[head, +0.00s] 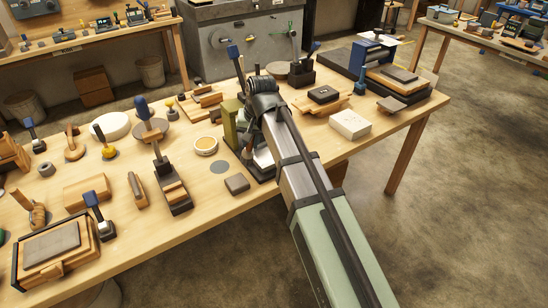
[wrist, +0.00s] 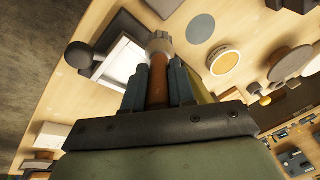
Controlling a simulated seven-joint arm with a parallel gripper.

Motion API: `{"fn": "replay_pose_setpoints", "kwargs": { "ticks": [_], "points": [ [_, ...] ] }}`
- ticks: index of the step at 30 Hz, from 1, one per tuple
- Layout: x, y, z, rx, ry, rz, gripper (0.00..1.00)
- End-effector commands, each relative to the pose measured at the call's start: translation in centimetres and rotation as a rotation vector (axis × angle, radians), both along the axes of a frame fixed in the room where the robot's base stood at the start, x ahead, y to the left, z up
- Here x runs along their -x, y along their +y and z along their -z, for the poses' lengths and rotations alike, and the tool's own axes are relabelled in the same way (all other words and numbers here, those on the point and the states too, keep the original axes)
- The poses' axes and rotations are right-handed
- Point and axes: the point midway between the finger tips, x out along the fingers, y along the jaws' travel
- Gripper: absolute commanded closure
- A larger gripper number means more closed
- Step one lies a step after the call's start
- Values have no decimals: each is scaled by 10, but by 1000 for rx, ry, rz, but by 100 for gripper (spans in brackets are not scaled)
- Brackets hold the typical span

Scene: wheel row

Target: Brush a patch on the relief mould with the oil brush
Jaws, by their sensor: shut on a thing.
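In the wrist view, my gripper (wrist: 159,80) is shut on the brown handle of the oil brush (wrist: 157,88). The brush's pale, blunt end (wrist: 159,44) shows beyond the fingertips. Beside it on the left is a pale square plate with a raised rim (wrist: 118,62), apparently the relief mould; its surface detail is too small to tell. The brush end overlaps the plate's edge in this view, and I cannot tell whether they touch.
A black ball knob (wrist: 78,55) stands by the plate. A round dish with an amber centre (head: 206,145) and a dark square block (head: 237,183) lie nearby. A white block (head: 350,124) is to the right.

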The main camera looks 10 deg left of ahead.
Motion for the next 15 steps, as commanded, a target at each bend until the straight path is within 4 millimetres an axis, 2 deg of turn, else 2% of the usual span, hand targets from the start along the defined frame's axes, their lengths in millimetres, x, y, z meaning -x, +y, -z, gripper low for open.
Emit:
{"fn": "replay_pose_setpoints", "kwargs": {
  "ticks": [1, 6, 12, 15],
  "points": [
    [-14, 19, -4, -5, -2, 10, 100],
    [-41, 70, -14, -19, -14, 64, 100],
    [-70, 134, -27, -36, -28, 127, 100],
    [-80, 159, -32, -43, -35, 152, 100]
  ]
}}
